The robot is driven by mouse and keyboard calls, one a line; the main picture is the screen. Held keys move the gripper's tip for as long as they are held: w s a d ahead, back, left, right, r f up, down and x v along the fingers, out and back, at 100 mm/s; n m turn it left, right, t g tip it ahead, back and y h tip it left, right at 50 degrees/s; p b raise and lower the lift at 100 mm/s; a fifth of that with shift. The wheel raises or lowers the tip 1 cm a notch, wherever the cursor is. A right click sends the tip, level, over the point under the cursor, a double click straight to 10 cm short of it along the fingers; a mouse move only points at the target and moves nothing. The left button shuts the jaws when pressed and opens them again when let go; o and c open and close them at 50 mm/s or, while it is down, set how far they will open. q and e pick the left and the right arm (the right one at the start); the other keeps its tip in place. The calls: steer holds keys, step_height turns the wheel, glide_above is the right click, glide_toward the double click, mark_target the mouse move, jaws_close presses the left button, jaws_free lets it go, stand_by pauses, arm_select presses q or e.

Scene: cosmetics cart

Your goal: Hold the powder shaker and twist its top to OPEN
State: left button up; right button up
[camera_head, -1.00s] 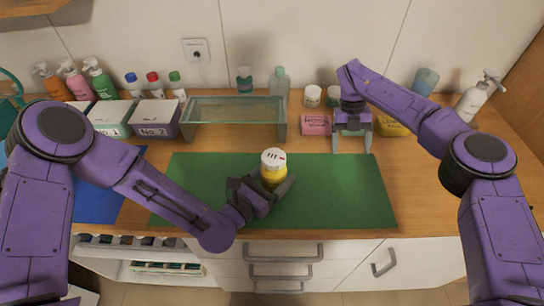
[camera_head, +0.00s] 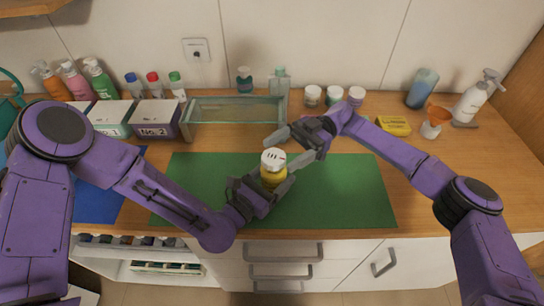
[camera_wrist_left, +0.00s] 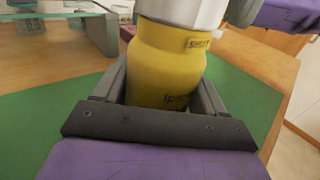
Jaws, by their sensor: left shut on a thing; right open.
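The powder shaker has a yellow body (camera_head: 272,180) and a white top (camera_head: 273,158) with dark marks. It stands upright over the green mat. My left gripper (camera_head: 276,186) is shut around the yellow body, one finger on each side. In the left wrist view the yellow body (camera_wrist_left: 165,65) carries the word SHUT just under the white top (camera_wrist_left: 185,10); a lower marking is unclear. My right gripper (camera_head: 285,148) is open, its fingers at the upper right of the top. Whether they touch it I cannot tell.
The green mat (camera_head: 345,190) is mostly bare. Behind it stand a glass shelf (camera_head: 235,112), boxes, bottles and several small jars.

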mark_target(265, 164)
steer(key=shift+x, duration=1.95)
steer(key=c, duration=1)
steer(key=shift+n+g+h, duration=0.8)
steer(key=shift+g, duration=0.2)
steer(key=o, duration=1)
steer(key=v, duration=0.7)
steer(key=shift+w+d, duration=0.2)
steer(key=shift+d, duration=0.05)
